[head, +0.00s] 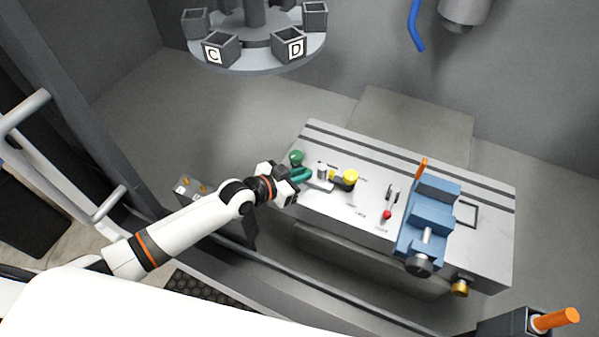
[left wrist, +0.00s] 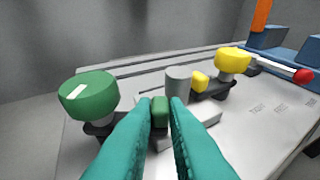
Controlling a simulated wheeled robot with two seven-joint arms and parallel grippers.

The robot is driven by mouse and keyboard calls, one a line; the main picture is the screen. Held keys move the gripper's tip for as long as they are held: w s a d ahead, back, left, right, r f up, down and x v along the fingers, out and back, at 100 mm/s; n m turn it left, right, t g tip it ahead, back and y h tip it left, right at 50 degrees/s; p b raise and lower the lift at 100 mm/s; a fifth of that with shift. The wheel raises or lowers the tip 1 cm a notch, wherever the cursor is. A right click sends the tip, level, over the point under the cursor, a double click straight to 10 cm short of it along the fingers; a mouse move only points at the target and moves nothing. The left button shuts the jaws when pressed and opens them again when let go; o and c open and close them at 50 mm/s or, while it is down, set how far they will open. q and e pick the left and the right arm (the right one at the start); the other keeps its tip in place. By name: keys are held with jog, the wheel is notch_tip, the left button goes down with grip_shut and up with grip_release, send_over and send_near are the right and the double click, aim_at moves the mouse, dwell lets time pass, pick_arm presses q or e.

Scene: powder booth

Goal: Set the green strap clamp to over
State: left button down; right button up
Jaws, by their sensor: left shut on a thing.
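The green strap clamp has a round green knob (head: 296,157) at the left end of the grey bench; the knob also shows large in the left wrist view (left wrist: 88,95). A dark strap runs out from under it, with a small green end block (left wrist: 160,111). My left gripper (head: 303,175) has teal fingers, shut on that block right of the knob, also seen in the left wrist view (left wrist: 160,125). The fingers hide part of the strap. A grey cylinder (left wrist: 178,85) on a light plate stands just beyond the block. My right gripper is not in view.
A yellow strap clamp (head: 351,177) sits right of the cylinder, its yellow tip near it. Further right are a red-tipped lever (head: 387,214) and a blue vise (head: 428,220). A carousel with bins (head: 258,66) hangs at the back. The bench's back strip is clear.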

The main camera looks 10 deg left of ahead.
pick_arm(q)
jog(key=shift+d+r+n+p, duration=0.3)
jog(key=shift+r+p, duration=0.15)
jog(key=shift+p, duration=0.15)
jog(key=shift+d+f+t+y+p, duration=0.1)
jog(key=shift+t+y+p, duration=0.3)
jog(key=shift+y, duration=0.1)
jog(key=shift+w+d+f+n+t+y, duration=0.2)
jog(key=shift+w+n+t+y, duration=0.15)
jog(key=shift+n+y, duration=0.45)
jog(key=c, duration=1.4)
grip_release()
jog(key=shift+c, duration=0.2)
jog(key=shift+s+f, duration=0.1)
jog(key=shift+a, duration=0.1)
